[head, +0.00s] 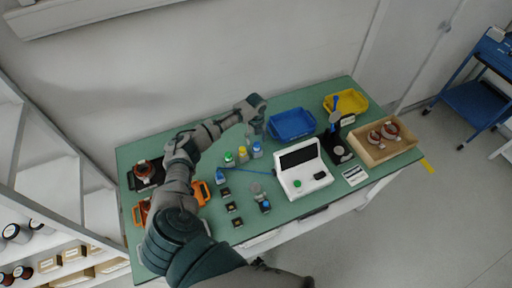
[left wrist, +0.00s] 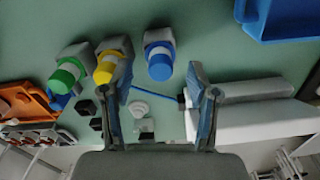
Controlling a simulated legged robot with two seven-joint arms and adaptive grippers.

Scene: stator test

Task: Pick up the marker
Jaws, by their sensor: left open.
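A thin blue stick, which may be the marker, lies on the green table (head: 300,215); it shows in the head view (head: 252,168) and, partly, between my fingers in the left wrist view (left wrist: 146,93). I cannot confirm that it is the marker. My left gripper (head: 255,128) is open and empty above the back part of the table, near the capped bottles. In the left wrist view its two fingers (left wrist: 152,95) stand apart, with the stick visible beyond them. My right gripper is not in view.
Bottles with green (left wrist: 65,75), yellow (left wrist: 107,68) and blue (left wrist: 159,63) caps stand close by. A white device (head: 303,170), a blue tray (head: 291,125), a yellow tray (head: 345,102) and a wooden box (head: 383,154) with copper rings are to the right. Small dark parts lie in front.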

